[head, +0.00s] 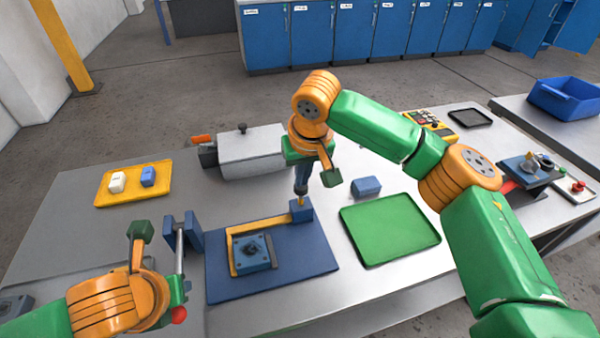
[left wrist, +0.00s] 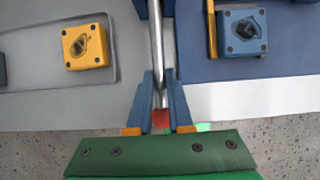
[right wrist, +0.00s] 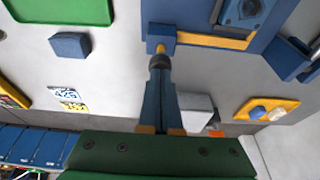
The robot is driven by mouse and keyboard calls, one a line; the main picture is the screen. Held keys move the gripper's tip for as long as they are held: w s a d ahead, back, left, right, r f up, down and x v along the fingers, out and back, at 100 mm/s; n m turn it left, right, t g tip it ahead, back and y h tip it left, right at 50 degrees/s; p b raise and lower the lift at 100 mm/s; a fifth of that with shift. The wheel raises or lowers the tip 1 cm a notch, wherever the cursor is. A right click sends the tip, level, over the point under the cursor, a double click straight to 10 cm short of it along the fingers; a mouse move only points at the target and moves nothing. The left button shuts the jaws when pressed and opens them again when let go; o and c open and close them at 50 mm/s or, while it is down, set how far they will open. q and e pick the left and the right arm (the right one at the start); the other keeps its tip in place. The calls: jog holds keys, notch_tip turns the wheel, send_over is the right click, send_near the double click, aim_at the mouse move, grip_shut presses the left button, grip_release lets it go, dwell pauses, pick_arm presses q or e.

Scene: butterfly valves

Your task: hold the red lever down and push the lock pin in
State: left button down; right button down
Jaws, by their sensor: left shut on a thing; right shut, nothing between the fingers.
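The lever, a silver rod (head: 180,258) with a red knob (head: 179,315), runs from a blue bracket (head: 194,232) toward the near edge. In the left wrist view, my left gripper (left wrist: 161,112) is shut on the lever, its fingers either side of the red knob (left wrist: 161,121). In the head view these fingers are largely hidden. The lock pin, yellow (head: 301,202), stands in a small blue block (head: 301,213) at the blue plate's far right corner. My right gripper (right wrist: 159,62) is shut and empty, its tips pointing at the pin (right wrist: 161,48). The tips look very close to it; contact is unclear.
A blue valve block (head: 252,253) sits on the blue plate (head: 310,262) beside a yellow angle. A green tray (head: 390,230) lies to the right, with a loose blue block (head: 366,187) behind it. A yellow tray (head: 105,198) and a grey box (head: 250,150) stand farther back.

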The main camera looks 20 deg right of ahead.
aim_at(303, 189)
notch_tip(303, 189, down, 3)
jog(key=shift+s+f, duration=0.1)
jog(key=shift+f, duration=0.05)
pick_arm(q)
jog(key=c, duration=0.8)
grip_release()
jog(key=shift+w, duration=0.1)
jog(key=shift+o, duration=0.4)
jog(key=shift+f, duration=0.1)
pick_arm(e)
jog(key=w+v, duration=0.1)
jog(key=v, duration=1.3)
jog(key=shift+w+r, duration=0.25)
jog(key=shift+w, duration=0.05)
jog(key=shift+r, duration=0.1)
